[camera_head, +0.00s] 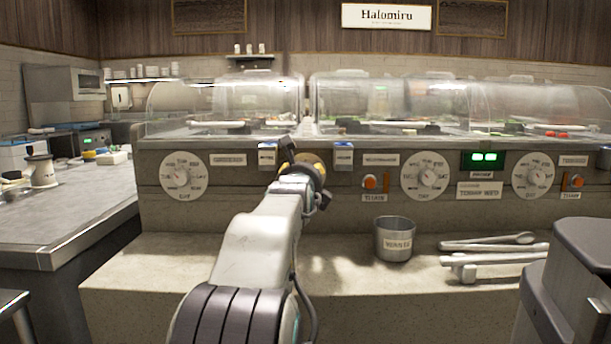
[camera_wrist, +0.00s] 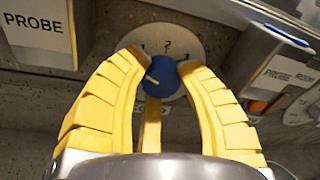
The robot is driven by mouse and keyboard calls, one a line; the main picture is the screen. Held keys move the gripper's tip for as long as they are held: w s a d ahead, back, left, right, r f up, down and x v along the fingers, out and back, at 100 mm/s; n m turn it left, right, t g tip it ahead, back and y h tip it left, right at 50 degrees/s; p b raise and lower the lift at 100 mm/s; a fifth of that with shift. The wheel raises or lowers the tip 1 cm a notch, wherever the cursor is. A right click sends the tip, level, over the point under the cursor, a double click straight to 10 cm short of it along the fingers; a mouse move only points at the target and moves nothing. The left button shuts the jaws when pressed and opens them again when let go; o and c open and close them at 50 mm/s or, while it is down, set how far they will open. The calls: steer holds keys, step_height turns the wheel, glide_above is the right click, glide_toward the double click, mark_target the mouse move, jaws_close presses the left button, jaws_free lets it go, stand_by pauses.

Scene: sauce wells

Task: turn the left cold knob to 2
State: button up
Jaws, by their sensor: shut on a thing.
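In the wrist view a round blue knob (camera_wrist: 165,80) with a white pointer mark sits on a pale round dial plate (camera_wrist: 172,38). The pointer mark shows on the knob's left side, angled to the upper left. A figure that looks like a 2 is at the plate's top; the other marks are too small to read surely. My gripper (camera_wrist: 160,70) has yellow ribbed fingers, one on each side of the knob, shut on it. In the head view my gripper (camera_head: 303,168) is against the counter's front panel, and my arm and gripper hide the knob.
Probe holders flank the knob, on the left (camera_head: 267,156) and right (camera_head: 343,156). Pale round dials (camera_head: 183,177) and orange switches (camera_head: 370,182) are also on the panel. A labelled metal cup (camera_head: 395,240) and tongs (camera_head: 495,259) lie on the ledge to the right.

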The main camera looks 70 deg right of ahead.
steer(key=shift+w+a+r+m, duration=0.1)
steer(key=shift+w+r+m, duration=0.05)
steer(key=shift+r+m, duration=0.3)
steer(key=o, duration=0.9)
steer(key=shift+w+f, duration=0.1)
steer(key=shift+w, duration=0.05)
steer(key=o, duration=0.3)
steer(key=shift+f, duration=0.15)
steer(key=v, duration=1.2)
